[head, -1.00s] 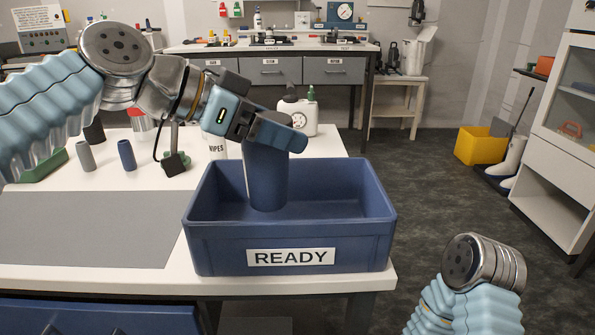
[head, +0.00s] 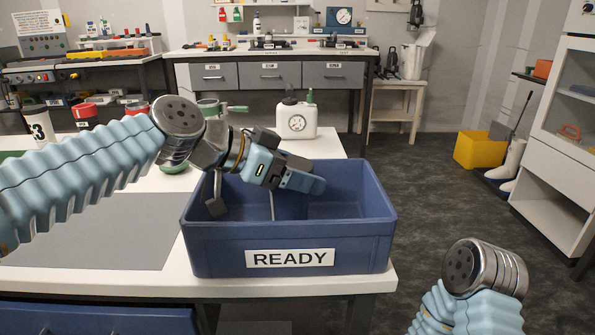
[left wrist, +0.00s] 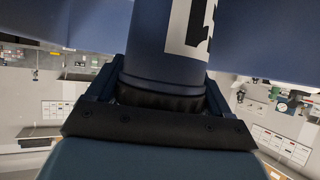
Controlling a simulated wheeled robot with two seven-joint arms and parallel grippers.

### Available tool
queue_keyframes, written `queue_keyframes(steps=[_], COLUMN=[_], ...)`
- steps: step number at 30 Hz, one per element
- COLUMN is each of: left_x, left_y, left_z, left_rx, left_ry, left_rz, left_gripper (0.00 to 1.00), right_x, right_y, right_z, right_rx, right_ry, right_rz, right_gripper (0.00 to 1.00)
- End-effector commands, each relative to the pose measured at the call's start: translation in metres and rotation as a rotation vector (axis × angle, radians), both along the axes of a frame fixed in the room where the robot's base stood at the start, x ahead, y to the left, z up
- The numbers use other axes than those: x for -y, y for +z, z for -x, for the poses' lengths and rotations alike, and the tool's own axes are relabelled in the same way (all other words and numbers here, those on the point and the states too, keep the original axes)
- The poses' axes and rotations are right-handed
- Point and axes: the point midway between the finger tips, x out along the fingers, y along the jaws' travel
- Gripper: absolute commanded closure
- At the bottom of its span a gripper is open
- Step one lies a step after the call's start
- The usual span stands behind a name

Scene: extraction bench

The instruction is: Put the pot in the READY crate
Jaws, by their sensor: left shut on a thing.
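The pot is a dark blue cylinder. In the left wrist view the pot (left wrist: 162,45) sits between the fingers, with a black ring and a white label with a dark mark. My left gripper (head: 303,182) is shut on it, with its fingers at about rim height over the inside of the blue READY crate (head: 225,245). In the head view the pot is down inside the crate, mostly hidden by the gripper and hard to tell from the crate's blue walls. I cannot tell whether it touches the floor. My right gripper is out of view.
The crate stands at the right front corner of the white table (head: 80,278). A grey mat (head: 120,240) lies to its left. Dark floor is open to the right.

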Motion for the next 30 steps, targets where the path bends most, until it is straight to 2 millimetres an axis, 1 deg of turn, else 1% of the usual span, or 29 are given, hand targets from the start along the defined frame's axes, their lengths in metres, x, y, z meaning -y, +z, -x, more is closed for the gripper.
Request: queue_keyframes(steps=[3, 4, 7, 8, 14, 17, 18, 20, 27, 30], left_x=[0.0, 0.0, 0.0, 0.0, 0.0, 0.0, -0.005, -0.014, -0.06, -0.076], left_y=[-0.004, -0.003, -0.003, -0.003, -0.002, 0.004, 0.004, 0.009, 0.036, 0.046], left_z=[0.0, 0.0, 0.0, 0.0, 0.0, 0.0, 0.002, 0.005, 0.025, 0.032], left_rx=[0.0, 0.0, 0.0, 0.0, 0.0, 0.0, 0.001, 0.003, 0.003, 0.003], left_ry=[0.0, 0.0, 0.0, 0.0, 0.0, 0.0, 0.002, 0.002, 0.003, 0.003], left_rz=[0.001, 0.0, 0.0, 0.0, 0.0, 0.0, 0.001, 0.002, 0.001, 0.001], left_gripper=[0.8, 0.17, 0.01, 0.0, 0.0, 0.0, 0.0, 0.0, 0.0, 0.0], right_x=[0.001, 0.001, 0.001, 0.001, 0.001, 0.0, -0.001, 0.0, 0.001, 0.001], right_y=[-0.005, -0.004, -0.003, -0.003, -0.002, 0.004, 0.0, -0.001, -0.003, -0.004], right_z=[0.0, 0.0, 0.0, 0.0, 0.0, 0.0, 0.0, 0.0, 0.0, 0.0], right_rx=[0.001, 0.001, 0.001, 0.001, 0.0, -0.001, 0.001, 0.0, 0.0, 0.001], right_ry=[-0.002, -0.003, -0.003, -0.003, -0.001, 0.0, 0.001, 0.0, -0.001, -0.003], right_rz=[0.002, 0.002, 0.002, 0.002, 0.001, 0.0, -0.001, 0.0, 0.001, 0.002], right_gripper=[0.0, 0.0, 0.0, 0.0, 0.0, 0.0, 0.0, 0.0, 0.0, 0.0])
